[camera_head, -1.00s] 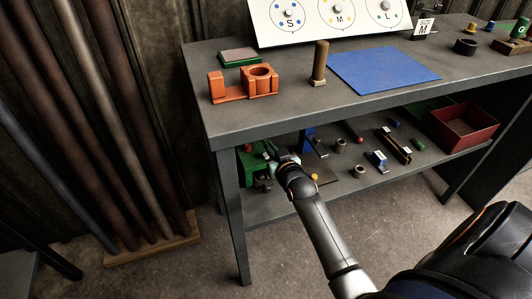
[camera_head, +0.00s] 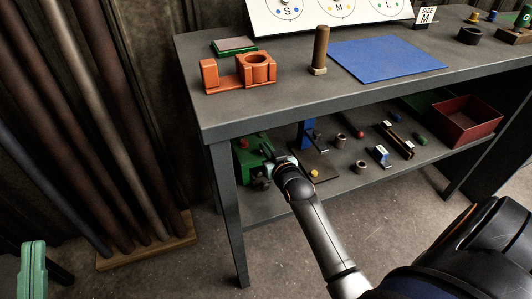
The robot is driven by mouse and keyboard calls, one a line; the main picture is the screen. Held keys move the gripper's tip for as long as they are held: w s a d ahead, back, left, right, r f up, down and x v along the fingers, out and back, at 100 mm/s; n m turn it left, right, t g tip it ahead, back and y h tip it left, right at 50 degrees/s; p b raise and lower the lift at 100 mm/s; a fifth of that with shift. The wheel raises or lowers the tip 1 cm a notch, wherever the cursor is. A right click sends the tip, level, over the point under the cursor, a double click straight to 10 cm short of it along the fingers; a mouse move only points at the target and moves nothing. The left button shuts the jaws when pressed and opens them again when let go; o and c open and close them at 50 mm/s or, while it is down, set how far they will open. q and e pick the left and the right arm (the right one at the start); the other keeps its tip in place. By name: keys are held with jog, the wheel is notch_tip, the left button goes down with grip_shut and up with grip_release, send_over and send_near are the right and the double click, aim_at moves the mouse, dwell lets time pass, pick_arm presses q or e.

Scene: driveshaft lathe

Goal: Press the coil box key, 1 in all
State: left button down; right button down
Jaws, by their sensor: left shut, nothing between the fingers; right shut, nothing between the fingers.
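The green coil box (camera_head: 241,164) sits at the left end of the lower shelf, under the bench top. A small red key (camera_head: 244,143) shows on its upper part. My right gripper (camera_head: 268,168) is shut and empty at the right side of the box, partly hiding it. The fingertips are small and hard to make out, and I cannot tell whether they touch the box. My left gripper (camera_head: 33,252) is shut and empty, pale green, low at the left edge of the view, far from the box.
The bench top (camera_head: 290,95) hangs over the shelf, with a bench leg (camera_head: 228,210) left of the box. A blue upright part (camera_head: 307,132), several small parts and a red bin (camera_head: 465,120) share the shelf. Dark bars (camera_head: 100,120) stand at the left.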

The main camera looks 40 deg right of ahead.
pick_arm(q)
jog(key=shift+s+d+r+m+t+h+b, duration=0.1)
jog(key=shift+s+r+m+t+h+b, duration=0.1)
jog(key=shift+s+r+m+h, duration=0.5)
jog(key=shift+s+d+r+m+t+h+b, duration=0.1)
jog(key=shift+s+r+m+t+h, duration=0.25)
jog(key=shift+r, duration=0.6)
jog(key=shift+s+d+r+m+t+h+b, duration=0.1)
jog(key=shift+s+r+m+h, duration=0.25)
jog(key=shift+r+h, duration=0.4)
pick_arm(e)
jog(key=shift+f, duration=0.5)
pick_arm(q)
jog(key=shift+r, duration=0.15)
pick_arm(e)
jog(key=shift+f, duration=0.1)
